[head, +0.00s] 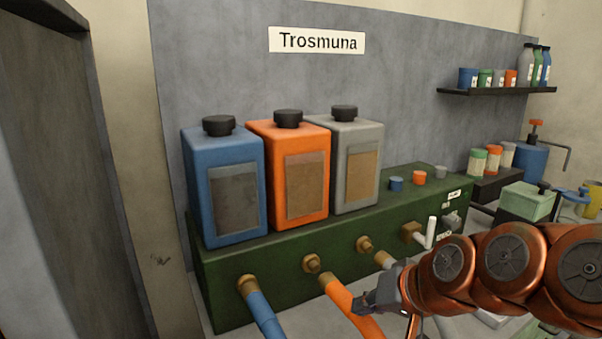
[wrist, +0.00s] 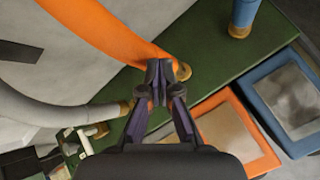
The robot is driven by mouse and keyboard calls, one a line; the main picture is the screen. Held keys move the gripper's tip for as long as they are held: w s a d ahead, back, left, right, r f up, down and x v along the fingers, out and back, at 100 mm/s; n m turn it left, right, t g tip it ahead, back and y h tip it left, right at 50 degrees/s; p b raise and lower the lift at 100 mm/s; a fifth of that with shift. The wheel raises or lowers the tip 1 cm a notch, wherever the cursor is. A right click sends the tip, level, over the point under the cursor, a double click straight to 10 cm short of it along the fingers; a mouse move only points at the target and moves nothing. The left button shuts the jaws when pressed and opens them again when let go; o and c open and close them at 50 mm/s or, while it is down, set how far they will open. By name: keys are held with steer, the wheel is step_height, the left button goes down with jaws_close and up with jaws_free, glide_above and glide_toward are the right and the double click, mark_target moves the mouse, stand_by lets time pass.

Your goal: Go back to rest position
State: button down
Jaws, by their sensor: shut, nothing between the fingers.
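My gripper (head: 370,305) is at the lower right of the head view, in front of the green bench unit (head: 222,285). Its fingers are shut and empty, and they also show in the middle of the wrist view (wrist: 161,88). The orange hose (head: 352,306) runs out of a brass fitting close beside the fingertips. In the wrist view the orange hose (wrist: 110,32) passes just behind the fingertips; I cannot tell whether they touch. My arm reaches in from the right edge of the head view.
Blue (head: 223,185), orange (head: 290,170) and grey (head: 350,160) canisters stand on the green unit. A blue hose (head: 262,313) lies left of the orange one. A grey hose (wrist: 40,108) is near my gripper. A shelf (head: 495,91) holds small containers at the right.

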steer(key=s+d+r+g+h+p, duration=0.1)
steer(key=s+d+g+h+p, duration=0.1)
steer(key=s+p, duration=0.4)
steer(key=s+d+r+n+g+h+p, duration=0.1)
steer(key=s+d+g+h+p, duration=0.2)
steer(key=s, duration=1.3)
steer(key=d+g+p, duration=0.2)
steer(key=g+p, duration=0.1)
steer(key=p, duration=0.1)
steer(key=shift+s+d+r, duration=0.25)
steer(key=shift+s+r, duration=0.05)
